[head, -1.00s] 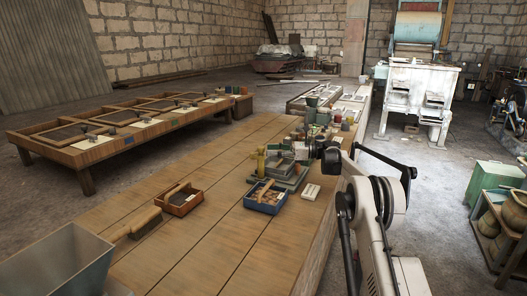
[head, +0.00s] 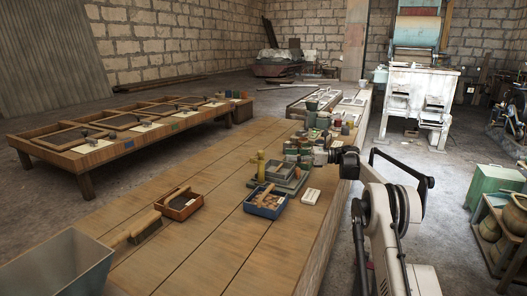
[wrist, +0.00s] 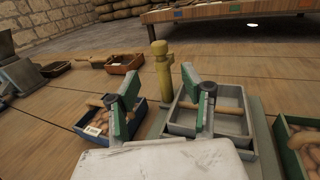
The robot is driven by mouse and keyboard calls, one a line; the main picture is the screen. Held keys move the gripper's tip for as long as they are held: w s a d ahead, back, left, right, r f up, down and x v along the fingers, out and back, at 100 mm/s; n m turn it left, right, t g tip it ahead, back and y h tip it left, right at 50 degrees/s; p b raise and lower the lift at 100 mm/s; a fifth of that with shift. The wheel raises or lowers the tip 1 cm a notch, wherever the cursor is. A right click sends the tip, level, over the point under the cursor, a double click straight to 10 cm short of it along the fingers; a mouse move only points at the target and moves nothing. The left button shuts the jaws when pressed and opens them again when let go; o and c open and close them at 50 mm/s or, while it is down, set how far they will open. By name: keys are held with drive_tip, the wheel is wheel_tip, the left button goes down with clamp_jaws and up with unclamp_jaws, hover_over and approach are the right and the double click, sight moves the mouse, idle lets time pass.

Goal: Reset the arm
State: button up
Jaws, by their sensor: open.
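My gripper (head: 321,157) hangs over the right side of the long wooden table in the head view, its jaws partly hidden among the small items there. In the wrist view my gripper (wrist: 160,80) is open, with its two green-padded fingers spread apart and nothing held between them. A yellow post (wrist: 162,70) stands beyond the gap between the fingers. A grey metal tray (wrist: 235,95) with a wooden rod across it lies beyond the right finger.
A blue box of brown pieces (head: 265,203) and a brown wooden box (head: 182,206) sit on the long table (head: 215,235). A low wooden bench (head: 90,160) stands at left. The table's left-middle is largely clear.

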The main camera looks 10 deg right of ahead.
drive_tip(key=w+a+r+m+t+h+p, duration=0.15)
drive_tip(key=r+m+t, duration=0.5)
drive_tip(key=r, duration=0.75)
drive_tip(key=w+a+r+m+t+h+p, duration=0.15)
drive_tip(key=r+m+t, duration=0.45)
drive_tip(key=r, duration=0.8)
drive_tip(key=s+r+m+t+h, duration=0.4)
drive_tip(key=s+r+m+h, duration=0.65)
drive_tip(key=m, duration=0.65)
drive_tip(key=s+f+m+g+h+p, duration=0.2)
drive_tip(key=s+f+m+g+h, duration=0.15)
drive_tip(key=s+m, duration=0.5)
drive_tip(key=s+f+m+g+h+p, duration=0.1)
drive_tip(key=s+f+m+g+h, duration=0.25)
drive_tip(key=s, duration=0.85)
drive_tip(key=s+a+f+m+g+y, duration=0.1)
drive_tip(key=s+a+f+m+g, duration=0.1)
drive_tip(key=s+f, duration=0.6)
drive_tip(key=s+a+f+m+g+y+p, duration=0.1)
drive_tip(key=s+a+f+m+g, duration=0.2)
drive_tip(key=s+f, duration=0.5)
drive_tip(key=s+a+f+m+g+y+p, duration=0.1)
drive_tip(key=s+a+f+m+g, duration=0.1)
drive_tip(key=s+f, duration=0.6)
drive_tip(key=s+a+m, duration=0.1)
drive_tip(key=s+m, duration=0.1)
drive_tip(key=s, duration=0.5)
drive_tip(key=shift+a, duration=0.35)
